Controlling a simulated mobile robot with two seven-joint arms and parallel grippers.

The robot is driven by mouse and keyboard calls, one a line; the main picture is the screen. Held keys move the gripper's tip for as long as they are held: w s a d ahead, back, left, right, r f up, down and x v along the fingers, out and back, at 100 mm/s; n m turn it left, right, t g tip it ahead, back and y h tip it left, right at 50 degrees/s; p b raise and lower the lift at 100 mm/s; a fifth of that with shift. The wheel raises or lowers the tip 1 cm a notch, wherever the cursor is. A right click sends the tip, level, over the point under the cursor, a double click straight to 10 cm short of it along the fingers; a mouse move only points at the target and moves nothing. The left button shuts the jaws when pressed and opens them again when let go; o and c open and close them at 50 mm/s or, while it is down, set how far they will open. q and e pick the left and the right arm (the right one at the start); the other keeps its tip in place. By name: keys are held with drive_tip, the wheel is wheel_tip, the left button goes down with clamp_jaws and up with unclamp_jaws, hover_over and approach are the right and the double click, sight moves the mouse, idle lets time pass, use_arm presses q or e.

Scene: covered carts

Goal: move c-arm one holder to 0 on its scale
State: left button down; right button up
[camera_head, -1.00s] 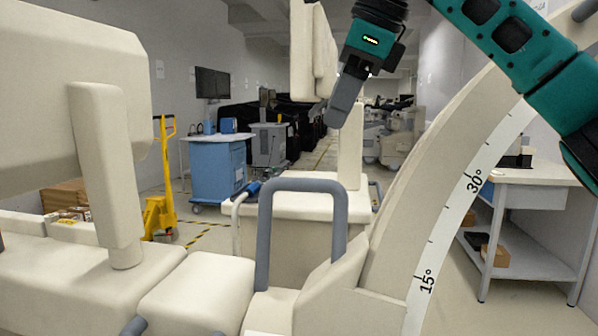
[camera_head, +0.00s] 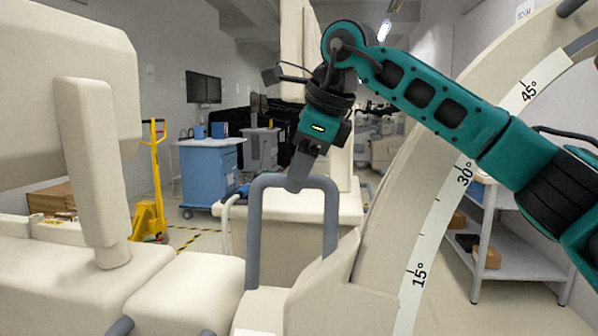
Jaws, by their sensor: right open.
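The c-arm (camera_head: 435,150) is a large cream curved arc on the right. Its white scale strip (camera_head: 437,212) shows 15°, 30° and 45°; no 0 mark is in view. A cream holder block (camera_head: 330,275) is at the arc's lower end, with a grey U-shaped handle (camera_head: 254,235) standing beside it. My right gripper (camera_head: 296,183) comes down from the teal arm and is at the top bar of the handle, overlapping it in the picture. Whether it touches the bar cannot be told. The gap between its fingers is not clear from this angle. My left gripper is not in view.
Cream machine parts (camera_head: 95,170) fill the left side. A yellow pallet jack (camera_head: 150,195), a blue cart (camera_head: 208,175) and a white shelf table (camera_head: 515,255) stand behind. Open floor shows between the yellow jack and the blue cart.

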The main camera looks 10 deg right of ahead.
drive_tip(key=shift+w+a+f, duration=0.1)
drive_tip(key=shift+f, duration=0.05)
clamp_jaws()
idle(0.4)
